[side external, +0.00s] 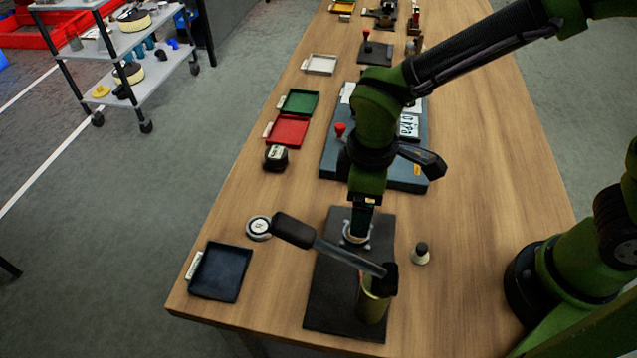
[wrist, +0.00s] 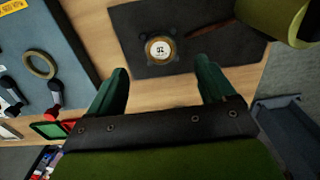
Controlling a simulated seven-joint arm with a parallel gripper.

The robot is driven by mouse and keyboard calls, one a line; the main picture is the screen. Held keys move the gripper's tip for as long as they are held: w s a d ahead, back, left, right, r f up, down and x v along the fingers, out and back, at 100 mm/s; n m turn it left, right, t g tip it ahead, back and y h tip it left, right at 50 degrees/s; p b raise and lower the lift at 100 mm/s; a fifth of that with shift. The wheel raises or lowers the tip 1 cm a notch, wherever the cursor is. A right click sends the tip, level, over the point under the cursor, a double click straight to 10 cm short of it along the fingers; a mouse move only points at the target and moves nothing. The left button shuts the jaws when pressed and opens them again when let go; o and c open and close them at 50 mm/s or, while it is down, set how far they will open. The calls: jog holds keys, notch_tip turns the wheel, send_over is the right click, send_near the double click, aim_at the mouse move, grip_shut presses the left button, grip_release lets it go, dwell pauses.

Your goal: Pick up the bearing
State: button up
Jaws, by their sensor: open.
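A small round piece with a pale marked face (wrist: 160,48), which looks like the bearing, sits in a lugged holder on the black plate (wrist: 125,20). In the side view the holder (side external: 356,236) shows just below my gripper (side external: 359,212), which hides part of it. In the wrist view my gripper (wrist: 162,72) has its two green fingers wide apart, with nothing between them. The round piece lies beyond the fingertips, roughly centred on the gap. I cannot tell the exact height between them.
A long lever (side external: 335,255) with a black grip crosses in front of the holder, beside an olive cylinder (side external: 373,303). A white-faced disc (side external: 258,228) and dark tray (side external: 220,272) lie left. A small knob-topped piece (side external: 421,253) stands right. A ring (wrist: 40,64) lies on the blue-grey board.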

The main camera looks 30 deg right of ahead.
jog(key=shift+w+a+f, duration=0.1)
jog(key=shift+a+f, duration=0.05)
jog(key=shift+f, duration=3.45)
jog(key=shift+c, duration=0.5)
jog(key=c, duration=1.1)
notch_tip(320, 180, up, 10)
jog(key=w+d+r+m, duration=0.2)
jog(key=d+m, duration=0.1)
jog(key=d, duration=0.4)
jog(key=w+d+r+m, duration=0.3)
jog(key=d, duration=0.4)
jog(key=w+d+r+m, duration=0.2)
jog(key=w+d+m, duration=0.1)
jog(key=d, duration=0.4)
jog(key=shift+w+d+r, duration=0.1)
jog(key=shift+d+r, duration=0.15)
jog(key=shift+d, duration=0.05)
